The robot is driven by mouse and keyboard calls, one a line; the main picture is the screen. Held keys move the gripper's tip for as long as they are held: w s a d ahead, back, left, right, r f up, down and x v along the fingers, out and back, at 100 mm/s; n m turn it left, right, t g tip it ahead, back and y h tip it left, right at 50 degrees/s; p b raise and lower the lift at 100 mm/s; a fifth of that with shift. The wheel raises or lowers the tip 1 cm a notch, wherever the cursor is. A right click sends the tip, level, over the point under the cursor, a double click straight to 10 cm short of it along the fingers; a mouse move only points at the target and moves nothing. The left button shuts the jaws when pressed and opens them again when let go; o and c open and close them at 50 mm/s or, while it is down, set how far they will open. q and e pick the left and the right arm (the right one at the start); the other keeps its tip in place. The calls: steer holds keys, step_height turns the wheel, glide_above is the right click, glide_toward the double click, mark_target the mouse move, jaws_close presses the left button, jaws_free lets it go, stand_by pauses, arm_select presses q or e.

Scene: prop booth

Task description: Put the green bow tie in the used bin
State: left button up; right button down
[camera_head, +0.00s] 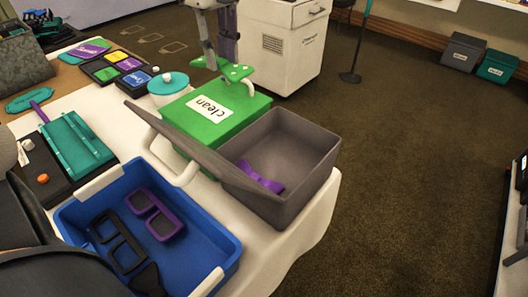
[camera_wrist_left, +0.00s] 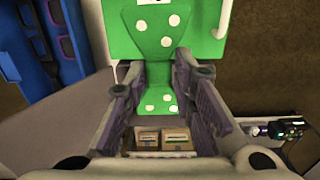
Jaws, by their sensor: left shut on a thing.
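The green bow tie (camera_head: 236,72) with white dots is held up over the far edge of the clean bin. It also shows between the fingers in the left wrist view (camera_wrist_left: 160,100). My left gripper (camera_head: 220,60) is shut on it; its fingers flank the tie in the wrist view (camera_wrist_left: 158,72). A grey bin (camera_head: 300,185) stands open next to the clean bin, with a purple bow tie (camera_head: 262,180) inside. Its lid (camera_head: 200,150) tilts to the left. No label shows on it, so I cannot read whether it is the used bin. My right gripper is not in view.
The green clean bin (camera_head: 225,128) is closed. A blue tray (camera_head: 200,262) holds glasses, near a teal case (camera_head: 75,142) and a white round pot with teal lid (camera_head: 168,85). Two small bins (camera_head: 462,52) stand on the far floor.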

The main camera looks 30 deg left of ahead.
arm_select(q)
steer(key=w+d+f, duration=0.2)
steer(key=d+f, duration=0.2)
steer(key=w+d+f, duration=0.1)
steer(key=d+f, duration=0.3)
steer(key=w+d+f, duration=0.2)
steer(key=d+f, duration=0.3)
steer(key=shift+w+b, duration=0.3)
steer(key=shift+w, duration=0.05)
steer(key=shift+f, duration=0.1)
steer(key=shift+f, duration=0.5)
steer(key=o, duration=0.6)
